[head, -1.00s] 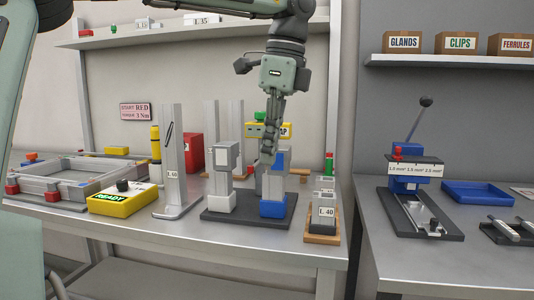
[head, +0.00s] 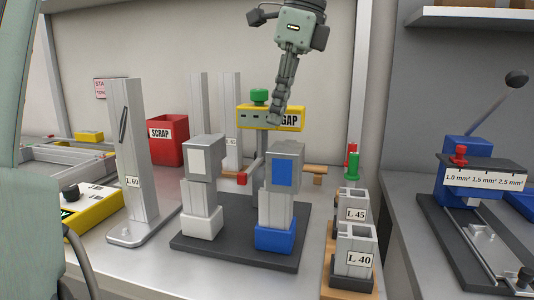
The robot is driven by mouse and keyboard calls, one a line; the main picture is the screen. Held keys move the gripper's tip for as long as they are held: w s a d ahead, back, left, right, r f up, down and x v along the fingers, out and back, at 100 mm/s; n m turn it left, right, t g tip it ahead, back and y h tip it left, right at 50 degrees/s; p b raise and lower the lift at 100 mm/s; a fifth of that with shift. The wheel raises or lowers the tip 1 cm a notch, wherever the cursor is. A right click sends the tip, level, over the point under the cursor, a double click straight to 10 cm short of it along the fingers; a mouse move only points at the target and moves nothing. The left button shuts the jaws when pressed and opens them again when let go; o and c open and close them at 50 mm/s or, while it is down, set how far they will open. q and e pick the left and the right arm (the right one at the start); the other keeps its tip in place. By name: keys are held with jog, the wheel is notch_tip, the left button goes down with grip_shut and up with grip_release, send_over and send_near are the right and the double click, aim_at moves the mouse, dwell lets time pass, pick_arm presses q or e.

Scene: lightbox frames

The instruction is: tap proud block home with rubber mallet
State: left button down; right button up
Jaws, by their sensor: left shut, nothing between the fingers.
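Two grey blocks stand on a dark base plate (head: 190,244). The left block (head: 215,150) has a white patch and sits over a white foot (head: 202,223). The right block (head: 290,152) has a blue patch and sits over a blue foot (head: 275,236). I cannot tell by how much either block stands proud. My left gripper (head: 272,121) hangs just above the right block in the picture, fingers pointing down, shut and empty. Its tips overlap the yellow GAP unit (head: 254,119) behind. I cannot make out a rubber mallet. My right gripper is not in view.
A tall L 60 profile (head: 130,150) on a stand is at left, with a yellow control box (head: 98,212) beside it. A red SCRAP bin (head: 167,141) is behind. L 45 (head: 353,212) and L 40 (head: 356,255) pieces stand at right. A lever press (head: 462,165) is farther right.

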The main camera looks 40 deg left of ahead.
aim_at(263, 161)
pick_arm(q)
jog(key=shift+x, duration=4.95)
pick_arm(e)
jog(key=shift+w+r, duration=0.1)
pick_arm(q)
jog(key=shift+a, duration=0.15)
